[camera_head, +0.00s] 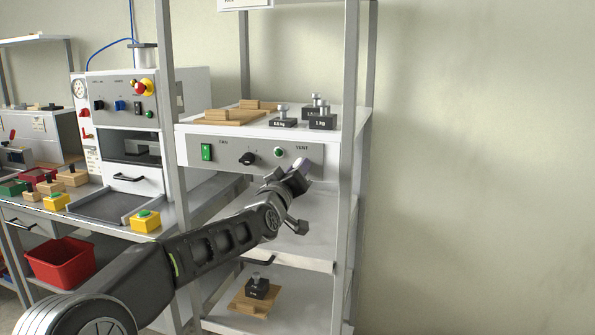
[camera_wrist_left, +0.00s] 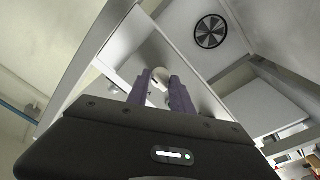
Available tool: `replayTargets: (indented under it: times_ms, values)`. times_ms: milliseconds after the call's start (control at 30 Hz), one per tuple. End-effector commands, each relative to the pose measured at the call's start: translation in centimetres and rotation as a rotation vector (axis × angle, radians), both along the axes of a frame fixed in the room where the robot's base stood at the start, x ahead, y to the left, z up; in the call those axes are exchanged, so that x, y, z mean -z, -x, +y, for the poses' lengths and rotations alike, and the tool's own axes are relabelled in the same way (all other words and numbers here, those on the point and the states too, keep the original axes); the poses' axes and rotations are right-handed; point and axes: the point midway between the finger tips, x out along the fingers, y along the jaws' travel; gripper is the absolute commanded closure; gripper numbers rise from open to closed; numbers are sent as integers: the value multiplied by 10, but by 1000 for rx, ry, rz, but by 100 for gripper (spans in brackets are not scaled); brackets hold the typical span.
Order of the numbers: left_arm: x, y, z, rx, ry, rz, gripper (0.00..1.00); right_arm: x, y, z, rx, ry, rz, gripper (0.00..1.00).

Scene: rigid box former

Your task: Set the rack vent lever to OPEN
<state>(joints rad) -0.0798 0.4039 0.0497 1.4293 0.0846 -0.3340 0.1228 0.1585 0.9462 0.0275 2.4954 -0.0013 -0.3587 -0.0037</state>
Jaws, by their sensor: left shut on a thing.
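The rack panel (camera_head: 225,153) carries a green switch, a dark knob, a green button and the label VENT (camera_head: 302,148) at its right end. My left gripper (camera_head: 302,166) is at the panel just below that label and hides most of the vent lever in the head view. In the left wrist view my two fingers (camera_wrist_left: 160,88) are closed around the vent lever (camera_wrist_left: 158,72), of which a pale rounded part shows between the fingertips. Its exact setting cannot be read. My right gripper is in neither view.
The rack's front post (camera_head: 348,190) stands just right of my gripper. Weights (camera_head: 322,121) and wooden blocks sit on the shelf above. A weight (camera_head: 257,288) on a wooden board is on the lower shelf. A bench with a yellow button box (camera_head: 146,222) is at left.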

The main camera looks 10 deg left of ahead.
Motion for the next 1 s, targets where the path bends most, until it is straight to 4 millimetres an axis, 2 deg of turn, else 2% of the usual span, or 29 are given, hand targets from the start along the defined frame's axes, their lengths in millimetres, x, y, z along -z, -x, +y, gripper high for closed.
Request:
replayTargets:
  times_ms: [33, 267, 633, 767, 1000]
  values:
    - [5, -1, 0, 0, -3, 9, 70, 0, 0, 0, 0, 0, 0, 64]
    - [3, 0, 0, 0, 0, 4, 52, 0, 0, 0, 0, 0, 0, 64]
    - [1, 5, 1, 0, 1, 0, 52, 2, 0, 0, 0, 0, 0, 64]
    - [3, 20, 2, 0, 0, 0, 52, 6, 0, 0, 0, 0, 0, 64]
    - [8, 59, 5, -1, 0, 1, 52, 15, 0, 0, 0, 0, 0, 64]
